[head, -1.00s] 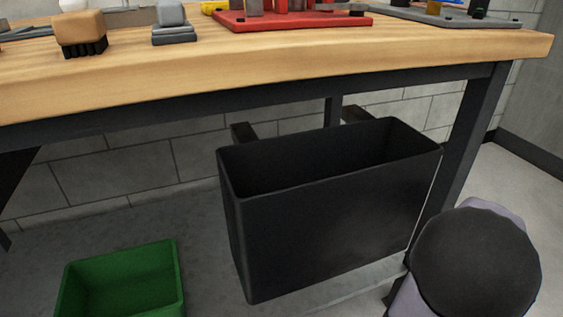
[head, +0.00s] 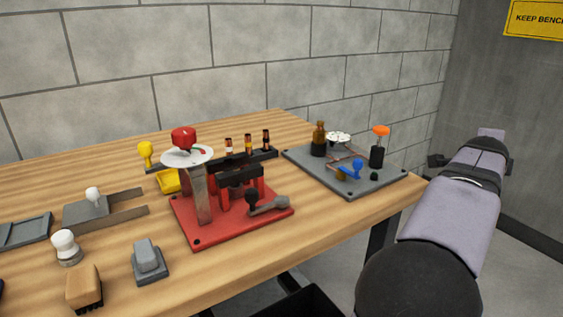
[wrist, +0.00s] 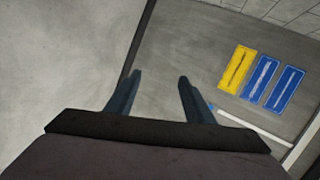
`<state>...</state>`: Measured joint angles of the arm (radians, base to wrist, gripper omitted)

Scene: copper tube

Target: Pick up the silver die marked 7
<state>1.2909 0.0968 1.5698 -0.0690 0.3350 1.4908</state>
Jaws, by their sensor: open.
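I cannot make out a silver die or a number 7 in either view. A red-based bench fixture (head: 230,228) stands on the wooden bench in the head view, with a metal post, a pale disc and a red knob. Several small amber and dark pieces (head: 248,143) stand along its black rail. A flat grey holder (head: 125,207) with a white knob lies to its left. My gripper (wrist: 160,76) is open and empty in the wrist view, away from the bench items. It is hidden in the head view, where only my arm shows at the right.
A grey board (head: 375,188) with a blue handle, an orange-topped tool and an amber bottle lies at the bench's right end. A wooden brush (head: 85,288) and a grey block (head: 148,262) lie at the front left. Yellow and blue signs (wrist: 262,78) show in the wrist view.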

